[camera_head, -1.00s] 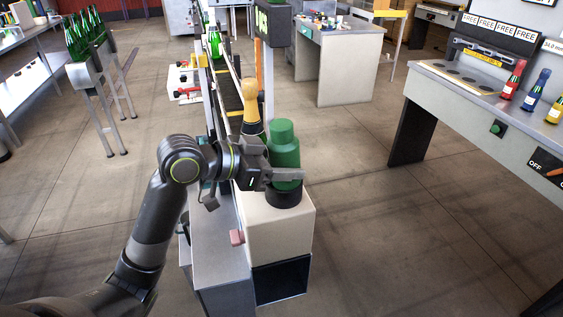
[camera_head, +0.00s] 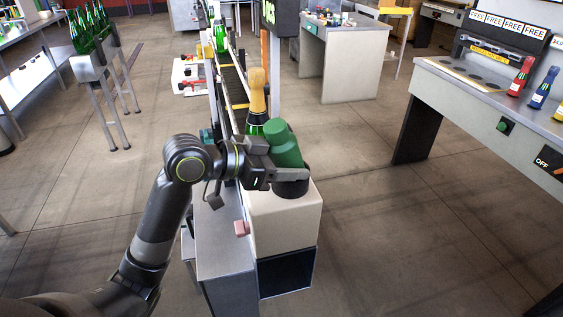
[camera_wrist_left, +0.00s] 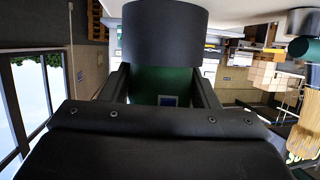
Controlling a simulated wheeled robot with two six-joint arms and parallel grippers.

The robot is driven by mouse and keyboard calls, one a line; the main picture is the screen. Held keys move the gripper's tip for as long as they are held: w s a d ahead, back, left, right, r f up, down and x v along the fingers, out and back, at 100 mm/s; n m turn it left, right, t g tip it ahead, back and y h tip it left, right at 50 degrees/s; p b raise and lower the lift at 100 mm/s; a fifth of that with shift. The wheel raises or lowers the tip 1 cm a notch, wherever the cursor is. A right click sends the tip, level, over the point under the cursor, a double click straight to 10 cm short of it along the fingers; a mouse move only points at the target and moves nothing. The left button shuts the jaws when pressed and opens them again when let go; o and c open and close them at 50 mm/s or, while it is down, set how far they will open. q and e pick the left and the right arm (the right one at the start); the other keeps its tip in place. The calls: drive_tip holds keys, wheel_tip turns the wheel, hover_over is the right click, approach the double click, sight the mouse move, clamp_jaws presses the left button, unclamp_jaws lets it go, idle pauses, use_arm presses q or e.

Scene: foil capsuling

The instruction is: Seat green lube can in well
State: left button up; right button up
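The green lube can (camera_head: 285,147) is at the top of a beige box-shaped machine in the head view, with its top tilted left. A wider black section surrounds its lower end; I cannot tell whether this is part of the can or a cup. My left gripper (camera_head: 270,178) has its fingers on both sides of the can. In the left wrist view the green body (camera_wrist_left: 165,84) shows between the fingers, below the black section. Dark round wells (camera_head: 466,76) show in the bench at right, under "FREE" signs. My right gripper is out of view.
A gold-topped bottle (camera_head: 257,92) stands close behind the can on the conveyor (camera_head: 233,84). The beige machine (camera_head: 285,217) has a pink button. Red (camera_head: 520,78) and blue (camera_head: 541,90) bottles stand on the right bench. Open floor separates machine and bench.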

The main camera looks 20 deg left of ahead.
use_arm(q)
drive_tip(key=shift+o, duration=0.8)
drive_tip(key=shift+a+f, duration=0.1)
drive_tip(key=shift+f, duration=0.7)
drive_tip(key=shift+w+d, duration=0.15)
drive_tip(key=shift+d, duration=0.15)
drive_tip(key=shift+w+d+f, duration=0.1)
drive_tip(key=shift+w+d, duration=0.35)
drive_tip(key=shift+d, duration=0.05)
drive_tip(key=shift+s+a+r, duration=0.25)
drive_tip(key=shift+s+a, duration=0.05)
drive_tip(key=shift+a, duration=0.1)
drive_tip(key=shift+v, duration=0.8)
drive_tip(key=p+v, duration=0.2)
drive_tip(key=v, duration=1.2)
drive_tip(key=shift+r+g, duration=0.3)
drive_tip(key=shift+r, duration=0.2)
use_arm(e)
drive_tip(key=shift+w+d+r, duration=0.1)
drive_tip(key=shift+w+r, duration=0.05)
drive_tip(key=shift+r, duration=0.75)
use_arm(q)
drive_tip(key=shift+s+a, duration=0.1)
drive_tip(key=shift+a, duration=0.05)
